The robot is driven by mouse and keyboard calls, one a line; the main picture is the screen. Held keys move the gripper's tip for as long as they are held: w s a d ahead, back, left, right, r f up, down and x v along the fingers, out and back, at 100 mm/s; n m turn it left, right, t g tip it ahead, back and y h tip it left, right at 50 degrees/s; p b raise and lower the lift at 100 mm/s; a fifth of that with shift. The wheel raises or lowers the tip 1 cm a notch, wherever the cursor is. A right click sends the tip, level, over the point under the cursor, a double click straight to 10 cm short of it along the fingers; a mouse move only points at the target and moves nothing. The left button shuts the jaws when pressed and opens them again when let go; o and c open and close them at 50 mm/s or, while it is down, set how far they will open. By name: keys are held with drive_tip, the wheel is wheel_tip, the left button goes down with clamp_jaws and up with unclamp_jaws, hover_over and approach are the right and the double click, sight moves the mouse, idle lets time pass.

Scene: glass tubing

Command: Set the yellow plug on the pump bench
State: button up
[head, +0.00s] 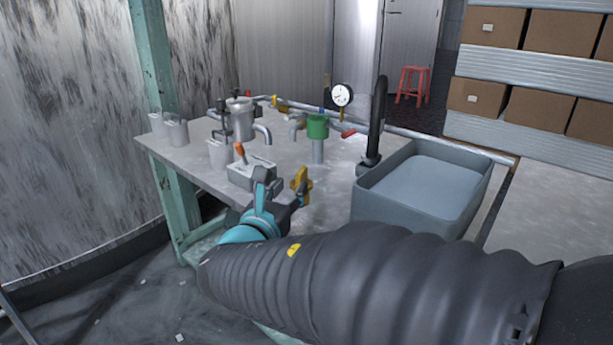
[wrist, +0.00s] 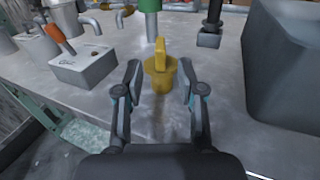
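The yellow plug (head: 301,184) is upright at the front part of the pump bench (head: 330,172), and it also shows in the wrist view (wrist: 160,72). It has a wide round body with a narrower upright grip on top. My gripper (head: 284,190) is open at the bench's front edge. In the wrist view its two fingers (wrist: 160,72) stand on either side of the plug, with a visible gap on each side. The plug's underside is hard to make out, but it appears to rest on the bench top.
A grey box with an orange lever (head: 252,172) stands left of the plug. A large grey basin (head: 425,190) is close on the right, with a black upright handle (head: 377,120) beside it. A green fitting (head: 318,127) and a gauge (head: 342,95) stand behind.

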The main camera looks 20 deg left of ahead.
drive_tip(key=s, duration=0.4)
drive_tip(key=shift+s+d, duration=0.25)
drive_tip(key=shift+s, duration=0.1)
